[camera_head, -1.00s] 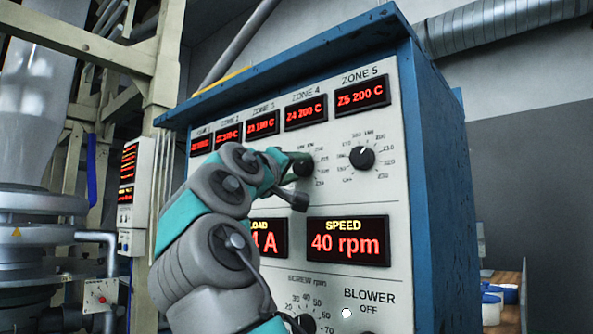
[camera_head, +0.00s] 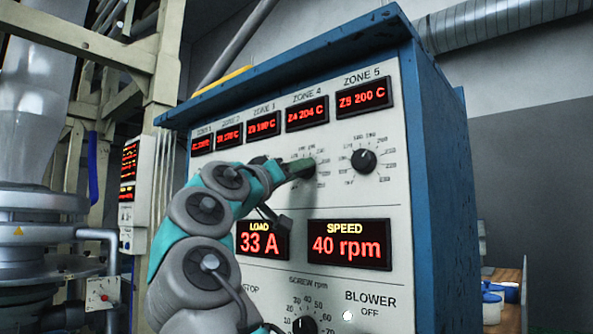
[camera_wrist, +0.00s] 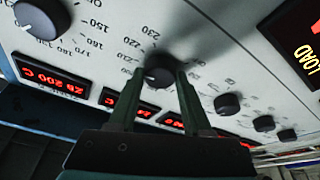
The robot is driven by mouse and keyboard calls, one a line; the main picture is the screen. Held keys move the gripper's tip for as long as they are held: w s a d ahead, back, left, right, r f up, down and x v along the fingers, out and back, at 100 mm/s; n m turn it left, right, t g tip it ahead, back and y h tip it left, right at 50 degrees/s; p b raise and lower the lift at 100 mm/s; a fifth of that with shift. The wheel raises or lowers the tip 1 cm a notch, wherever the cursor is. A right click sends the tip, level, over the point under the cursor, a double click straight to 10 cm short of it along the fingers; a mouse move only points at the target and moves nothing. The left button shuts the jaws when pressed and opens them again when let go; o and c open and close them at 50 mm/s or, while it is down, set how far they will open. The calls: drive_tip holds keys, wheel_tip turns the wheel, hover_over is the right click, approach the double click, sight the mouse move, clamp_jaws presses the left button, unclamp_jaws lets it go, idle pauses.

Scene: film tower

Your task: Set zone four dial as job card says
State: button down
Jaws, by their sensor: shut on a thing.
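The zone 4 dial is a black knob on the pale panel (camera_head: 355,198), under the display (camera_head: 306,114) that reads Z4 204 C. My gripper (camera_head: 303,168) is at this dial and hides most of it in the head view. In the wrist view my gripper (camera_wrist: 158,82) has its two green fingers shut on the zone 4 dial (camera_wrist: 160,70), one on each side. The numbers around the dial show in part; where its pointer stands I cannot tell. No job card can be made out.
The zone 5 dial (camera_head: 364,160) is close to the right, under a display (camera_head: 364,98) reading Z5 200 C. The load display (camera_head: 262,240) reads 33 A and the speed display (camera_head: 349,244) 40 rpm. A screw rpm knob (camera_head: 305,325) and blower switch (camera_head: 347,315) are lower.

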drive_tip(key=shift+c, duration=1.7)
unclamp_jaws()
drive_tip(key=b+v, duration=0.2)
drive_tip(key=v, duration=0.5)
drive_tip(key=shift+s+a, duration=0.25)
drive_tip(key=shift+s, duration=0.05)
drive_tip(key=shift+f, duration=0.1)
